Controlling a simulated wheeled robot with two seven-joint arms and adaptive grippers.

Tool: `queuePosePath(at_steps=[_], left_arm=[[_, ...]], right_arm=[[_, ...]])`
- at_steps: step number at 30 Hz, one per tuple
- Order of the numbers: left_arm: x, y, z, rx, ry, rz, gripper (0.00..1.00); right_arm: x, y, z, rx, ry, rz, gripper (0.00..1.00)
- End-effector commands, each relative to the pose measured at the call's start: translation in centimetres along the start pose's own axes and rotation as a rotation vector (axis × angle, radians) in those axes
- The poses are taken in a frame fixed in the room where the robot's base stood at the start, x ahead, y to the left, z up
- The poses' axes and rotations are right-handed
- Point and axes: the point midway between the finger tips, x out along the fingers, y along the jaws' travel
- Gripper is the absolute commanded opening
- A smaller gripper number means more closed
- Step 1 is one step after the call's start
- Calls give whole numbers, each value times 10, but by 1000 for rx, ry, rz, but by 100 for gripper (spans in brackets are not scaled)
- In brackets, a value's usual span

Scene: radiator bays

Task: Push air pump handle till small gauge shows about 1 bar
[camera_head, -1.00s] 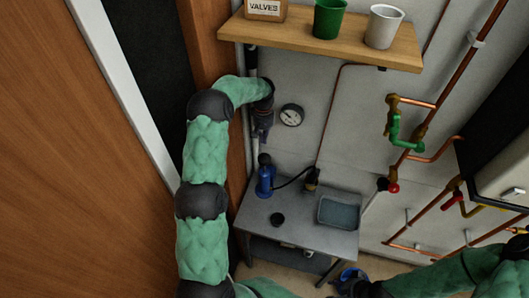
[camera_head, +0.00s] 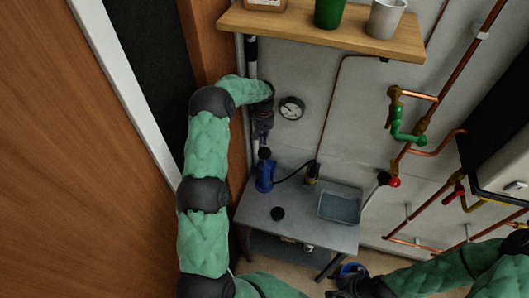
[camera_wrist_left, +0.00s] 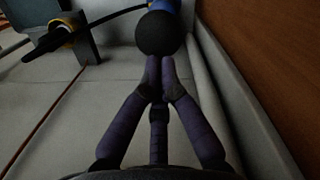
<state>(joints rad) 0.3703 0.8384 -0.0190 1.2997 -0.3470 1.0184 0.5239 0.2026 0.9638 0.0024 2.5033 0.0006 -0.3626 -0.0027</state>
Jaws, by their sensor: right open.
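The blue air pump (camera_head: 265,176) stands upright on the small grey table, near its left edge. Its round black handle knob (camera_head: 264,153) also shows in the left wrist view (camera_wrist_left: 157,33). My left gripper (camera_head: 262,143) points down just above the knob. In the left wrist view its fingers (camera_wrist_left: 160,84) are closed together with nothing between them; whether they touch the knob I cannot tell. The small round white gauge (camera_head: 291,108) is on the wall behind; its reading is too small to make out. My right gripper (camera_head: 346,284) is open, low near the floor.
A wooden shelf (camera_head: 320,33) with pots is above. Copper pipes (camera_head: 450,75) and valves are at right; a wooden door (camera_head: 90,180) is at left.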

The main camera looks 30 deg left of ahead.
Motion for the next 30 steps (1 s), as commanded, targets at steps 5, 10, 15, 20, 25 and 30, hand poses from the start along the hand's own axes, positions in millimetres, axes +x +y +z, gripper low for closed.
queuePosePath(at_steps=[5,10,15,20,25,30], left_arm=[[23,0,0,0,-2,-1,0],[31,0,0,-1,0,0,0],[31,0,0,-1,0,0,0],[31,0,0,-1,0,0,0],[39,0,-1,-1,0,0,0],[58,0,-2,-1,-1,0,0]], right_arm=[[7,2,0,0,0,0,57],[8,3,0,0,0,0,57],[8,3,0,0,0,0,57],[8,3,0,0,0,0,57],[15,5,-1,0,0,0,57],[29,10,-1,0,0,0,57]])
